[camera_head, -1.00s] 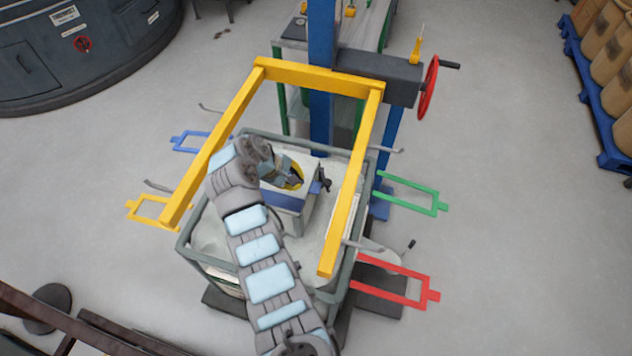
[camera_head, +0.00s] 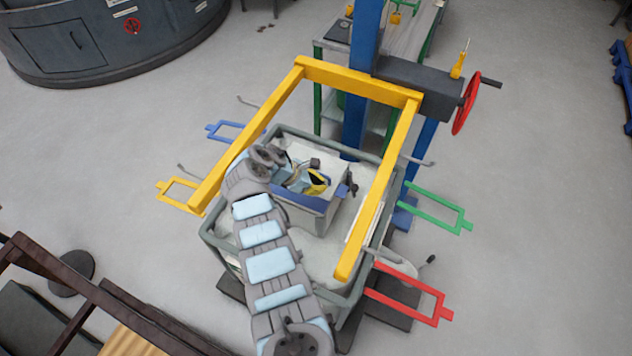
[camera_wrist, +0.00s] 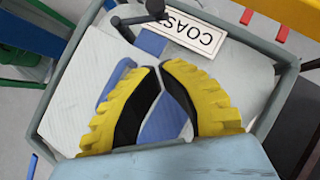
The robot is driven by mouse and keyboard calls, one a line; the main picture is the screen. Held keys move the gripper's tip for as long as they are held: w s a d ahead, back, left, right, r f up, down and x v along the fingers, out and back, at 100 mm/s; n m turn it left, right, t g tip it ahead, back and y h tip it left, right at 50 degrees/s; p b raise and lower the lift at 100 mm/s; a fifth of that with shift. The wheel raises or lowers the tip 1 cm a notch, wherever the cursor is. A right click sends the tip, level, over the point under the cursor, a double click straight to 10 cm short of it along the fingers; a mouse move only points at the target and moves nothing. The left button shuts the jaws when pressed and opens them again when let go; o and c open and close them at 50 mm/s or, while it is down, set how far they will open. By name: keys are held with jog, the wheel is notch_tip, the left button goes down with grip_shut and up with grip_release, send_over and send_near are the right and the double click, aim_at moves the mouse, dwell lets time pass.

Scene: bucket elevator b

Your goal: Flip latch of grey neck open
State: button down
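A pale grey box-like neck with a blue band (camera_head: 300,198) stands inside the grey-framed bucket, and I take it to be the grey neck. A dark lever with a knob (camera_head: 352,189) sticks out at its right side; it looks like the latch. The lever also shows at the top of the wrist view (camera_wrist: 140,16). My gripper (camera_head: 322,182) is over the neck, left of the lever. In the wrist view my gripper's yellow fingers (camera_wrist: 160,68) meet at the tips with nothing visible between them. The tips are below the lever in that picture, apart from it.
A yellow frame (camera_head: 352,80) surrounds the bucket (camera_head: 330,298) from above. A label plate (camera_wrist: 190,30) is beside the lever. Red (camera_head: 410,292), green (camera_head: 437,208) and blue (camera_head: 224,130) brackets stick out at the sides. A red handwheel (camera_head: 466,102) is at the upper right.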

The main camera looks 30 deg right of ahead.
jog(key=shift+s+d+f+b, duration=0.35)
jog(key=shift+d+f, duration=0.45)
jog(key=shift+d, duration=0.45)
jog(key=shift+s+d+f+b, duration=0.2)
jog(key=shift+d+f+b, duration=0.1)
jog(key=shift+d+f, duration=0.75)
jog(key=shift+s+d+f+b, duration=0.35)
jog(key=shift+d+f, duration=0.25)
jog(key=shift+d, duration=0.85)
